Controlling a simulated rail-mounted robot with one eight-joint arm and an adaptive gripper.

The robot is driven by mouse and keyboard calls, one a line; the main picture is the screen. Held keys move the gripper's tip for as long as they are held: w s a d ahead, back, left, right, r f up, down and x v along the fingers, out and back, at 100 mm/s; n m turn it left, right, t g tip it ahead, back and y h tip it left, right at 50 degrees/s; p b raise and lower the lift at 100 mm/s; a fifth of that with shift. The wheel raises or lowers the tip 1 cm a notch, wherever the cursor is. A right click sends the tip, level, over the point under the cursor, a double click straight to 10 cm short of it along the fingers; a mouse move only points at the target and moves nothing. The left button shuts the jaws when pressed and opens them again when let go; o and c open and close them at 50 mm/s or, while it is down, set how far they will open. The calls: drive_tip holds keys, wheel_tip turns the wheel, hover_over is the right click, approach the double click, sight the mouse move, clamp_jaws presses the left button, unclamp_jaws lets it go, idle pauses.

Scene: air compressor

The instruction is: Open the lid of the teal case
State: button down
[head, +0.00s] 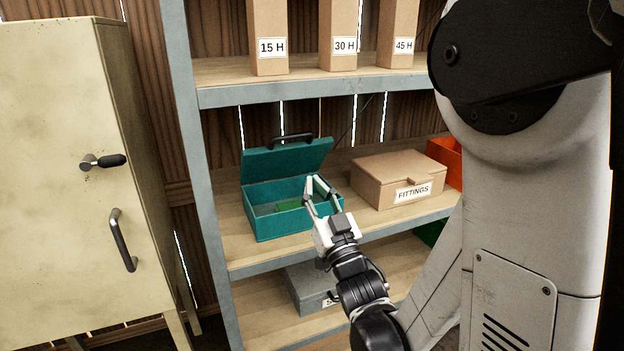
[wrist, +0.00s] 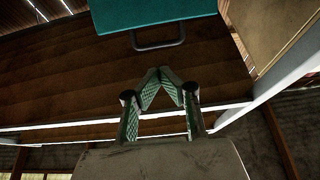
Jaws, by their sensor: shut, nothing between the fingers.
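The teal case (head: 280,225) stands on the middle shelf, and its lid (head: 285,160) is raised, tilted up at the back. A dark handle (head: 292,138) is at the lid's upper edge. The inside of the case shows, with a green item in it. My gripper (head: 316,180) is over the right part of the case, in front of the lid, and hides the case's right side. In the wrist view, my gripper's (wrist: 160,74) fingertips meet with nothing between them. The teal lid (wrist: 150,12) and its handle (wrist: 158,43) are ahead, apart from the fingers.
A cardboard box labelled FITTINGS (head: 390,180) is right of the case, with an orange bin (head: 447,158) beyond. Upright boxes (head: 268,35) stand on the shelf above. A grey case (head: 310,287) is below. A cream cabinet (head: 60,200) is at the left.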

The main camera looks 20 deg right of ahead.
sight(296, 146)
drive_tip(key=x, duration=1.1)
drive_tip(key=shift+w+r, duration=0.1)
drive_tip(key=shift+w, duration=0.25)
drive_tip(key=shift+a, duration=0.1)
